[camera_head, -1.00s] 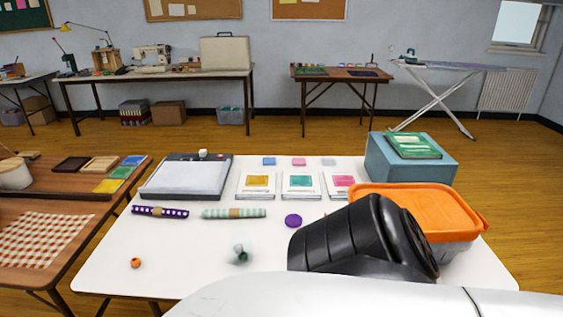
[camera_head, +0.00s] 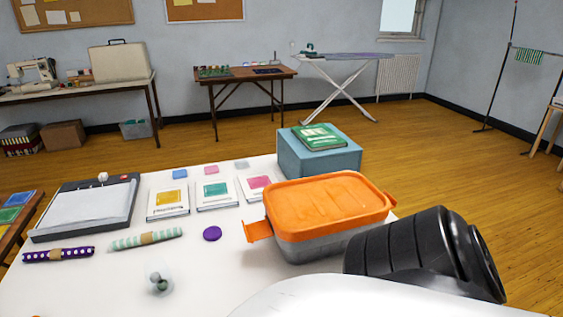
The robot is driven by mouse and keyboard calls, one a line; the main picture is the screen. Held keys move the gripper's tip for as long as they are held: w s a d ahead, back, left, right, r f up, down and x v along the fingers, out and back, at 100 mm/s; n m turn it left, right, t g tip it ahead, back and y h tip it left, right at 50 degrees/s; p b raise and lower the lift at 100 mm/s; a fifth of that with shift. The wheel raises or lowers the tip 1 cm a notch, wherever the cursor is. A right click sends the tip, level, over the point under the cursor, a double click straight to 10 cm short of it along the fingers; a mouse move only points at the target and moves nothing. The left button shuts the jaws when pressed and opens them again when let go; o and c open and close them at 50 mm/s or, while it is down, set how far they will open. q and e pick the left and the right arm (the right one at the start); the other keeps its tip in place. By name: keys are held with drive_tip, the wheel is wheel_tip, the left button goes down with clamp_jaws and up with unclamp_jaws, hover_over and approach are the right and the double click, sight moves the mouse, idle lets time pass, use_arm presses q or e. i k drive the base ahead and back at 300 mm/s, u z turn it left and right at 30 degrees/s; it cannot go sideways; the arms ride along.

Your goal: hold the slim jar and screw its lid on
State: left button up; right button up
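A small clear jar-like thing (camera_head: 158,280) stands on the white table near its front, with something grey-green in it. It is small and blurred, so I cannot tell its details. A flat purple disc (camera_head: 212,233), which looks like a lid, lies on the table behind it and to the right, apart from it. A black and white arm part of mine covers the lower right of the view. Neither of my grippers shows.
An orange-lidded box (camera_head: 330,200) stands right of the disc, with a blue-grey box (camera_head: 300,155) behind it. Two fabric rolls, striped (camera_head: 125,240) and purple dotted (camera_head: 58,255), lie left. Several craft packets and a paper trimmer (camera_head: 85,207) line the back.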

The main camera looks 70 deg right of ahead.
sight(161, 283)
drive_tip(key=z, duration=1.2)
drive_tip(key=i, duration=0.5)
